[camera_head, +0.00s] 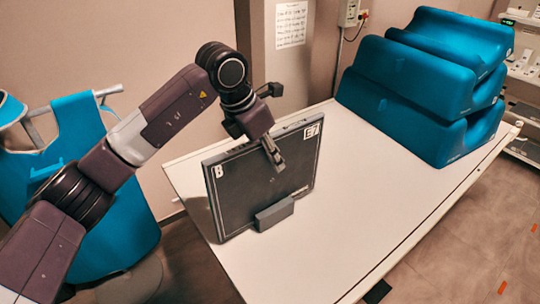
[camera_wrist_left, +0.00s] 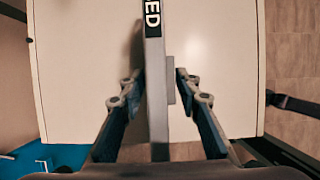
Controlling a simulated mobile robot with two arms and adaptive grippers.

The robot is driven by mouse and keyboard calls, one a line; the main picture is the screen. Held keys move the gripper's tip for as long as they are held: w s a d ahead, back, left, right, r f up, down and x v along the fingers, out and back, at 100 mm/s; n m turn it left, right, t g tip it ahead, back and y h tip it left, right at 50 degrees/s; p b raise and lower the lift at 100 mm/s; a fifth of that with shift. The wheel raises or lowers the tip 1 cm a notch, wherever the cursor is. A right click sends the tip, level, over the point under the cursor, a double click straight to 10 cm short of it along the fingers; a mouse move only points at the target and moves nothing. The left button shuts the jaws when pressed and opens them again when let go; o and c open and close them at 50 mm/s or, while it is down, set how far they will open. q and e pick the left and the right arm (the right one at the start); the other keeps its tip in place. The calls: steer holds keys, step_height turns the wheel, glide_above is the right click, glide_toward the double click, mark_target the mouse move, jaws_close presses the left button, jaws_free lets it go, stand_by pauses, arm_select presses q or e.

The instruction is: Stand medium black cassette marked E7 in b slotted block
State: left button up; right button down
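The black cassette (camera_head: 262,178), with white corner labels B and E7, stands upright on the white table. It also shows edge-on from above in the left wrist view (camera_wrist_left: 156,90). The grey slotted block (camera_head: 274,214) is at its bottom edge, mostly showing on the near side; the cassette hides the rest, so I cannot tell how deep it sits. My left gripper (camera_head: 273,153) is at the cassette's top edge. In the left wrist view its fingers (camera_wrist_left: 157,88) straddle the cassette, with gaps on both sides. My right gripper is not in view.
The white table (camera_head: 340,240) is clear in front and to the right. Stacked blue foam cushions (camera_head: 415,95) fill its far right. A grey column (camera_head: 290,60) stands behind. A blue chair-like thing (camera_head: 85,150) is at left. Shelves (camera_head: 525,75) are at far right.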

arm_select(q)
steer(key=v, duration=1.2)
steer(key=shift+d, duration=0.1)
step_height(320, 180, up, 6)
steer(key=p, duration=0.4)
stand_by(0.5)
